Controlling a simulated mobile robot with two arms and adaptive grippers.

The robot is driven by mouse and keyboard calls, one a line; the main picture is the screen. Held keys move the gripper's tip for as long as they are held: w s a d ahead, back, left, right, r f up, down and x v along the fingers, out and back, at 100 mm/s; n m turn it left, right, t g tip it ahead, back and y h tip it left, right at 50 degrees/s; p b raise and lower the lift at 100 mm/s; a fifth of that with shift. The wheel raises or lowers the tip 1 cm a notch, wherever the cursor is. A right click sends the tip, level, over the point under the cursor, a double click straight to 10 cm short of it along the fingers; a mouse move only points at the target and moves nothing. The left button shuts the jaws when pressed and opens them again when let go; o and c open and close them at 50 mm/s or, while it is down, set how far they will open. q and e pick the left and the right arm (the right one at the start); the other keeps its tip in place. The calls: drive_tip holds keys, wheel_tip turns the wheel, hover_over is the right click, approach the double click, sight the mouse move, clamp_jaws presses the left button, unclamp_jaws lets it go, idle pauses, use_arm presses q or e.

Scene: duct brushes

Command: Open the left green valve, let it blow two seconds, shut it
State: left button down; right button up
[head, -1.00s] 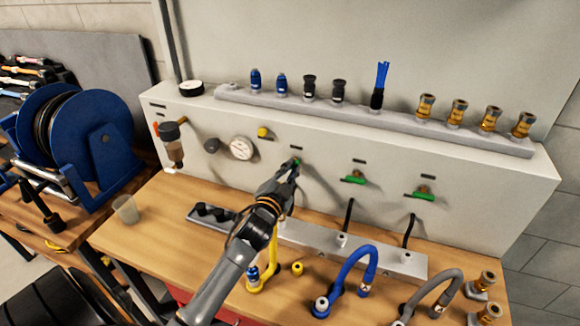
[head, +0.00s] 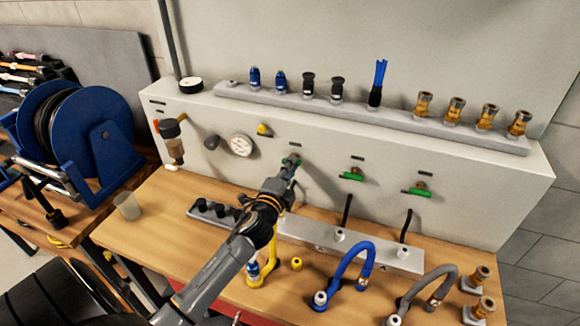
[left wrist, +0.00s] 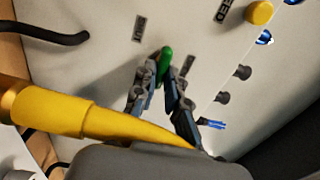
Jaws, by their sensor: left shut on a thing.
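The left green valve (head: 286,161) is on the front of the pale panel, mostly hidden behind my left gripper (head: 291,164). In the left wrist view its green handle (left wrist: 165,62) sits between the two fingertips of my left gripper (left wrist: 160,78), which is shut on it. The handle runs roughly along the line of the small dark label beside it. Two more green valves, the middle one (head: 352,174) and the right one (head: 417,190), have handles lying about level. My right gripper is not in view.
A pressure gauge (head: 241,145) and a yellow knob (head: 263,129) are left of the valve. A yellow hose (head: 270,260) stands below my arm and crosses the left wrist view (left wrist: 90,115). Blue (head: 352,262) and grey (head: 425,285) hoses stand on the bench to the right.

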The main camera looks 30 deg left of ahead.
use_arm(q)
drive_tip(key=shift+f+m, duration=0.1)
drive_tip(key=shift+m, duration=0.2)
drive_tip(key=c, duration=1.4)
unclamp_jaws()
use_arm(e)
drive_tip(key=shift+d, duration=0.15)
use_arm(q)
drive_tip(key=shift+s, duration=0.1)
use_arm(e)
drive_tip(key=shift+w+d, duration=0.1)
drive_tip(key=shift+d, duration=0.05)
use_arm(q)
drive_tip(key=v, duration=1.2)
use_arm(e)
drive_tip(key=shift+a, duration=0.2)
